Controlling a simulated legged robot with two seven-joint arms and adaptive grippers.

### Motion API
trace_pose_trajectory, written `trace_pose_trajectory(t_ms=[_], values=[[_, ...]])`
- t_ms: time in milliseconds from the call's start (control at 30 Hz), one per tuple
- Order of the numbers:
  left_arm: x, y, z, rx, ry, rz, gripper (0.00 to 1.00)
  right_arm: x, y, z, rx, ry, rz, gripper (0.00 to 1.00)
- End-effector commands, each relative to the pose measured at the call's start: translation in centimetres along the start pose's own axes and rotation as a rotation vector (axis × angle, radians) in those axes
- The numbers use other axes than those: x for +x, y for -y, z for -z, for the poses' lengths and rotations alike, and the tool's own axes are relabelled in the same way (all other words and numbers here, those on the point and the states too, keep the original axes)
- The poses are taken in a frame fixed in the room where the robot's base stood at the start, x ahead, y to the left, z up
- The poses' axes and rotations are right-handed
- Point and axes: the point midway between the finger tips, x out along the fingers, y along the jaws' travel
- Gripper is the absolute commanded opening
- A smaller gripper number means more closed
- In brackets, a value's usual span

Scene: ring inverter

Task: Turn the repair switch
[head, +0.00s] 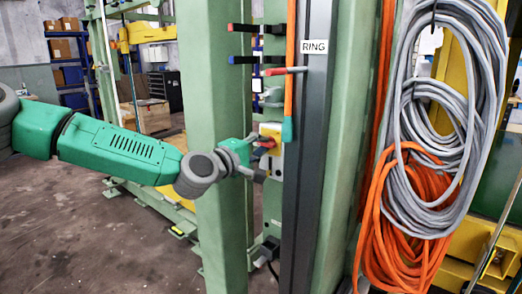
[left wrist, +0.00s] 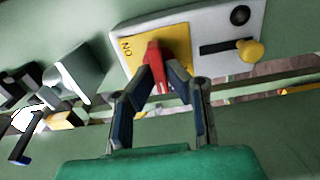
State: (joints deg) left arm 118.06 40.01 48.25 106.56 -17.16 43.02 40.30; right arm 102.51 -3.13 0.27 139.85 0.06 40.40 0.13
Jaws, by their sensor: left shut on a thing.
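The repair switch is a red handle (left wrist: 155,62) on a yellow plate (left wrist: 128,47) marked ON, set on a grey-white box (left wrist: 212,22) in the left wrist view. My left gripper (left wrist: 160,80) has its two fingertips at either side of the red handle and is shut on it. In the head view my left gripper (head: 262,147) reaches the yellow plate (head: 271,131) on the green post, and the red handle shows only in small part there. My right gripper is not in view.
A yellow knob (left wrist: 249,51) sits on the same box beside a black slot. A dark post with a RING label (head: 315,46) stands just right of the switch. Grey cables (head: 475,100) and orange cables (head: 390,235) hang further right. Open floor (head: 90,230) lies at left.

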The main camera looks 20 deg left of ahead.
Motion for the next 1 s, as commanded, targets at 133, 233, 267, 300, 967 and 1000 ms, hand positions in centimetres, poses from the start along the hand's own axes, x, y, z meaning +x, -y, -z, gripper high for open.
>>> trace_pose_trajectory(t_ms=[133, 233, 267, 300, 967, 1000], values=[[-0.04, 0.58, 0.05, -0.028, -0.001, 0.010, 0.00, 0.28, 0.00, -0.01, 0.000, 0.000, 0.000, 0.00], [-0.04, 0.57, 0.05, -0.035, -0.001, 0.010, 0.00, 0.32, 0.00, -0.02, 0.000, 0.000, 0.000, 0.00], [-0.04, 0.57, 0.05, -0.037, -0.001, 0.010, 0.00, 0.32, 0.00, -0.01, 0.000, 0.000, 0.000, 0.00], [-0.04, 0.56, 0.05, -0.038, -0.001, 0.010, 0.00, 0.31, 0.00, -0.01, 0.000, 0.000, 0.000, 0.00], [-0.24, 0.10, -0.05, -0.034, 0.000, 0.002, 0.31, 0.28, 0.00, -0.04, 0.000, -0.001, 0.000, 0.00], [-0.37, 0.09, -0.06, -0.034, 0.000, 0.002, 0.31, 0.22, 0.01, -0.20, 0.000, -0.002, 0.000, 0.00]])
